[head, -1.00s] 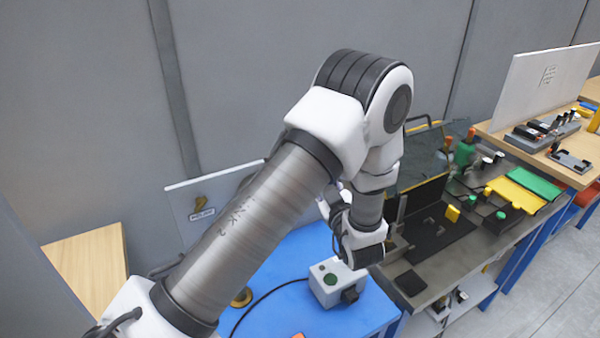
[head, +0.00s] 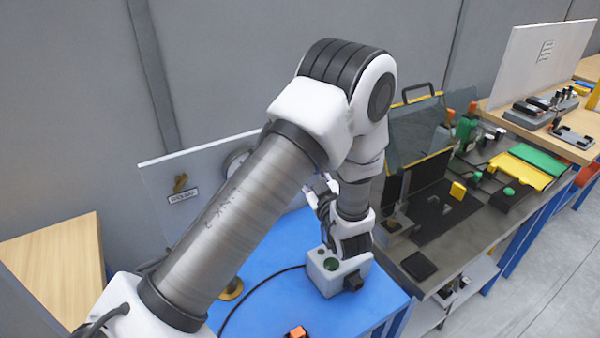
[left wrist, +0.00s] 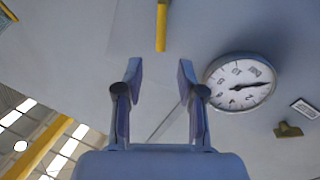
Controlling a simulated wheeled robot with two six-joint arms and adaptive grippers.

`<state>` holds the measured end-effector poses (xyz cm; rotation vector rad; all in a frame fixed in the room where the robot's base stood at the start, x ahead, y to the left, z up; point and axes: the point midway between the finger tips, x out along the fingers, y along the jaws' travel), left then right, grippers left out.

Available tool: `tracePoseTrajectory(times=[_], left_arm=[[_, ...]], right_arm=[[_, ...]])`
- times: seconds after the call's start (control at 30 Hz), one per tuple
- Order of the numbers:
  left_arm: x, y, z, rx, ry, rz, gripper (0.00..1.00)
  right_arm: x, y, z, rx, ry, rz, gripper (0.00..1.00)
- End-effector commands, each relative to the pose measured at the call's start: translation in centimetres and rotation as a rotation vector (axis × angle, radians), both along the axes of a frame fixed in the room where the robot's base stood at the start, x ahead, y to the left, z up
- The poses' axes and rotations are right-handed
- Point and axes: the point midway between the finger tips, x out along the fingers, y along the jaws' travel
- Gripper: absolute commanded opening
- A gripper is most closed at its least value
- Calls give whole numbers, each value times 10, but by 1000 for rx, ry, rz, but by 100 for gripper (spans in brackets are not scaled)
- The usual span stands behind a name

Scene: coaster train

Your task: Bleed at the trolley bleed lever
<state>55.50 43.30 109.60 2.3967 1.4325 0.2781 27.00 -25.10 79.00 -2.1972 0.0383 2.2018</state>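I cannot clearly make out a bleed lever in either view. A yellow bar (left wrist: 161,27) hangs into the top of the left wrist view, ahead of and apart from my fingertips; I cannot tell whether it is the lever. My left gripper (left wrist: 160,80) is open, with nothing between its two fingers. In the head view my left arm comes in from the left and bends down over the blue table (head: 262,262); it covers most of its own gripper. My right gripper is not in view.
A pale panel carries a round dial (left wrist: 240,82), a brass piece (left wrist: 288,130) and a label (left wrist: 305,108). A grey box (head: 325,282) with a green button and a cable stands on the blue table. A cluttered dark bench (head: 440,265) stands at right.

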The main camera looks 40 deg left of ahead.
Motion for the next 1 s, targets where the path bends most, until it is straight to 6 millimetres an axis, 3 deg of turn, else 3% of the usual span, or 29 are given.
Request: tracePoseTrajectory(times=[0.03, 0.17, 0.5, 0.83, 0.93, 1.0], left_arm=[[0, 0, -10, 0, -1, 0, 39], [4, 8, -5, -3, -1, 2, 39], [32, 61, -4, -1, 0, 3, 39], [37, 69, -7, 0, 0, 0, 39], [37, 69, -7, 0, 0, 0, 3], [37, 69, -7, 0, 0, 0, 0]], right_arm=[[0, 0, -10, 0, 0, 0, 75], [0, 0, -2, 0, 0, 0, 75], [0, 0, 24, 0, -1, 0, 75], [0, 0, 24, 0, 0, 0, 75], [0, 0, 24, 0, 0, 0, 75], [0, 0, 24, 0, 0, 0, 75]])
